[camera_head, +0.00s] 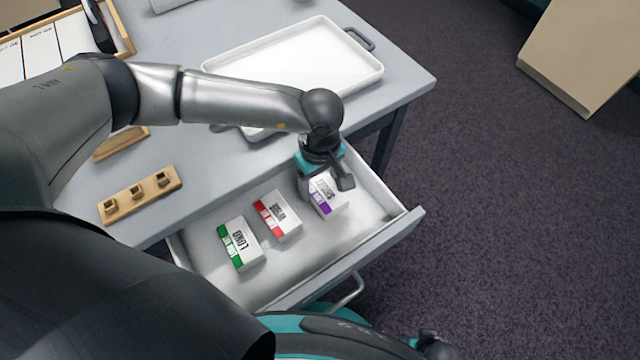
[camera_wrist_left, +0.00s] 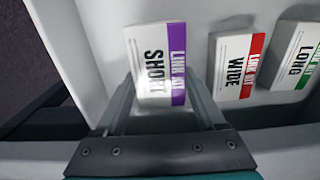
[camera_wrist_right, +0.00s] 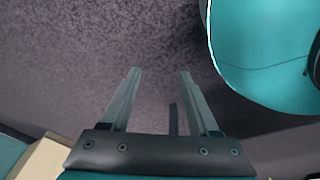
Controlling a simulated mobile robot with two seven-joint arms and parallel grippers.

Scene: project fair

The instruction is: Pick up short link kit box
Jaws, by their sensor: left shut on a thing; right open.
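The short link kit box (camera_head: 326,197) is white with a purple stripe and stands in the open drawer (camera_head: 330,262), at the right end of a row of boxes. In the left wrist view the box (camera_wrist_left: 156,65) shows the word SHORT, between the fingers. My left gripper (camera_wrist_left: 160,92) is shut on it, one finger along each side. In the head view my left gripper (camera_head: 322,178) reaches down into the drawer and hides part of the box. My right gripper (camera_wrist_right: 156,85) is open and empty above the dark carpet.
The red WIDE box (camera_head: 277,215) and green LONG box (camera_head: 240,245) stand left of it in the drawer, with small gaps between. A white tray (camera_head: 295,68) and a wooden block holder (camera_head: 140,195) are on the grey table.

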